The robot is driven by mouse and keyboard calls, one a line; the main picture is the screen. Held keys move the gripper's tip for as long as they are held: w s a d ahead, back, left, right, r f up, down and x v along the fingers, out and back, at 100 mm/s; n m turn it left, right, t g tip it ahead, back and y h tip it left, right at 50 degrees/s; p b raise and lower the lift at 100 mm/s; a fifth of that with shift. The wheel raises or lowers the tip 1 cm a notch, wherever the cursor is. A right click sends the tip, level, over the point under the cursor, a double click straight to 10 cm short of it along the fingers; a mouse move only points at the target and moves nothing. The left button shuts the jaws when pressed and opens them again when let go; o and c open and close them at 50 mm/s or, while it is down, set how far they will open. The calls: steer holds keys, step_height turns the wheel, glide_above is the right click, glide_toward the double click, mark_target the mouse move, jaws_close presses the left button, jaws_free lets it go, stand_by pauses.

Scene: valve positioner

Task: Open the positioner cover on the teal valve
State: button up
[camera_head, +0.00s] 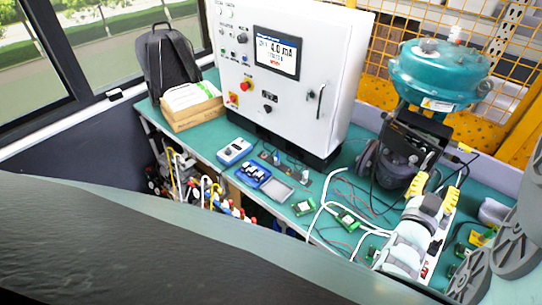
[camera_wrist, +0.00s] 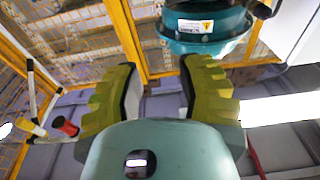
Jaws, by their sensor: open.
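The teal valve (camera_head: 440,72) stands at the back right of the bench in the head view. Its rounded teal top also shows at the upper middle of the wrist view (camera_wrist: 210,42). The dark positioner (camera_head: 415,133) sits below the teal top, with cables beside it. I cannot make out its cover's edge or whether the cover is open. My gripper (camera_head: 436,186) is in front of and below the positioner in the head view, its yellow fingers pointing up towards it. In the wrist view the fingers (camera_wrist: 160,80) are apart with nothing between them.
A white control cabinet (camera_head: 290,75) stands left of the valve. Loose cables and small green boards (camera_head: 347,220) lie on the teal bench (camera_head: 200,140). A blue tool case (camera_head: 253,174) and a cardboard box (camera_head: 190,112) lie further left. A yellow mesh fence (camera_head: 385,35) is behind.

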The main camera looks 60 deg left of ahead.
steer(key=r, duration=0.1)
steer(key=d+r, duration=0.1)
steer(key=r+t, duration=0.1)
steer(key=shift+w+d+p, duration=0.3)
steer(key=shift+w, duration=0.1)
